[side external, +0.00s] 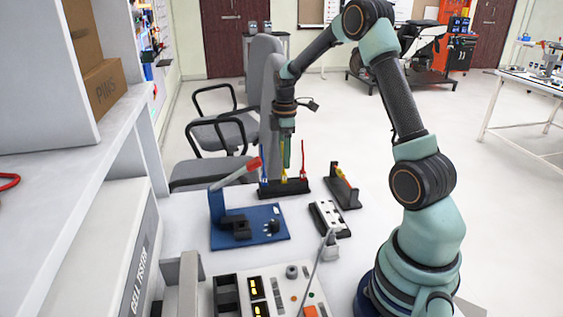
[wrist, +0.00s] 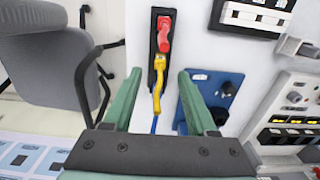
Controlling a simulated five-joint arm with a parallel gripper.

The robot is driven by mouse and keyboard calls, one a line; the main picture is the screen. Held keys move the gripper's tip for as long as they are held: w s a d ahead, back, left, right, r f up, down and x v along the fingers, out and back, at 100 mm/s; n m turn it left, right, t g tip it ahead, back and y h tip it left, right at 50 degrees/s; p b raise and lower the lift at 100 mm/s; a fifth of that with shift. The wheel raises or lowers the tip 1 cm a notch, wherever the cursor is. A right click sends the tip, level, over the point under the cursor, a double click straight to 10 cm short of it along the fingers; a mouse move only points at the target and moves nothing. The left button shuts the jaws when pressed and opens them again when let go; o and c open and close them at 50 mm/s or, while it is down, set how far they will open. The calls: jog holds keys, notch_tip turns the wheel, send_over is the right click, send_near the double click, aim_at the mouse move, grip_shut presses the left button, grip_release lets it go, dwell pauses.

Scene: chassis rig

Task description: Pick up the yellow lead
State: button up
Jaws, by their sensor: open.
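The yellow lead (side external: 284,174) stands in a black rack (side external: 292,189) at the table's far edge. It lies between a blue lead (side external: 263,172) on the left and a red lead (side external: 303,158) on the right. In the wrist view the yellow lead (wrist: 161,76) shows between the two green fingers of my gripper (wrist: 158,76), with the red lead (wrist: 165,34) above it and a bit of the blue lead (wrist: 154,125) below. My gripper (side external: 286,165) points down over the rack, open and empty. Whether the fingertips are level with the lead is unclear.
A black holder (side external: 345,194) and a white-topped block (side external: 327,214) stand to the right. A control panel (side external: 270,274) lies in front. A chair (side external: 215,170) is behind the table.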

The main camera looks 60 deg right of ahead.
aim_at(284, 173)
jog(key=shift+a+f, duration=0.1)
jog(key=shift+f, duration=2.6)
jog(key=shift+w, duration=0.1)
grip_shut()
